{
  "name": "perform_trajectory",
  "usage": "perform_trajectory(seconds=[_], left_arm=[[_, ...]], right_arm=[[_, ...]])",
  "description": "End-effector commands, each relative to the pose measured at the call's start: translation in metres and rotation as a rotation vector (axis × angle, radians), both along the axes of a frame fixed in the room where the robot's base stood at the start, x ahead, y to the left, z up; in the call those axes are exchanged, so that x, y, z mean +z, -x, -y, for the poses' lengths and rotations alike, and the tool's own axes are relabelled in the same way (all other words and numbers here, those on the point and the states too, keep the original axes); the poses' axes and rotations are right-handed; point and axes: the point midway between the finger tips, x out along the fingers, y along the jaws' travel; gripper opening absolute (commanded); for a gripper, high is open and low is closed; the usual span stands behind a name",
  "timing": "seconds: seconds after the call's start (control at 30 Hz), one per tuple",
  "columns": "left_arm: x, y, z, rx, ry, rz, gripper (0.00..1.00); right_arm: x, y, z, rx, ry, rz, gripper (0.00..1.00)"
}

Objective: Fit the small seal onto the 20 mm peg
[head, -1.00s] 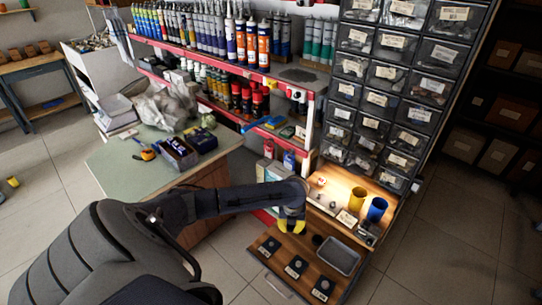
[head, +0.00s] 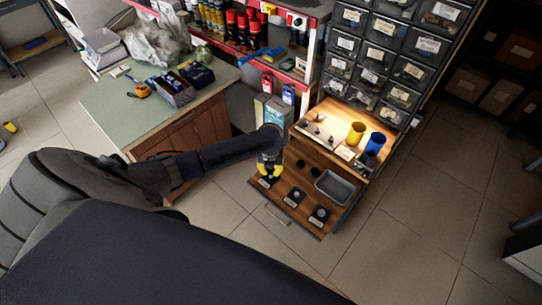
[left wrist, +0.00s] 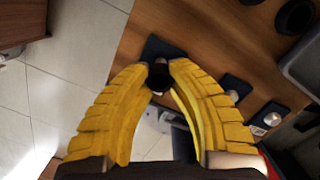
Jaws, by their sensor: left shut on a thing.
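My left gripper (head: 268,172) has yellow fingers and is at the leftmost black plate of the open wooden drawer. In the left wrist view the fingertips (left wrist: 158,76) are shut on a small black seal (left wrist: 157,77). That plate (left wrist: 158,49) shows just beyond the fingertips. Its peg is mostly hidden, so I cannot tell whether the seal is above it or around it. The middle peg plate (head: 293,197) and the right peg plate (head: 319,216) each carry a short peg. The labels are too small to read. My right gripper is out of view.
Two other black rings (head: 301,165) (head: 313,172) lie behind the plates. A grey tray (head: 333,187) stands at the drawer's right. A yellow cup (head: 356,133) and a blue cup (head: 375,143) stand on the lit shelf above. Open floor lies in front of the drawer.

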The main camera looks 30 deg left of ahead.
Motion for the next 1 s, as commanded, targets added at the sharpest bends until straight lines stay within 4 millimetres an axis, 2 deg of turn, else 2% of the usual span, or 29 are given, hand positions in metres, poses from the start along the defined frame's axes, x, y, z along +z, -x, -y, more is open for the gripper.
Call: perform_trajectory(seconds=[0.2,0.4,1.0], left_arm=[[-0.017,0.000,0.001,0.003,0.002,-0.001,0.09],[-0.027,0.000,0.000,0.002,0.001,0.001,0.09],[-0.030,0.000,0.000,0.001,0.001,0.000,0.09]], right_arm=[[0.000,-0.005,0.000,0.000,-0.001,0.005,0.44],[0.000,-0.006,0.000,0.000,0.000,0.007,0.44],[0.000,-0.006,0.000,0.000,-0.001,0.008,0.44]])
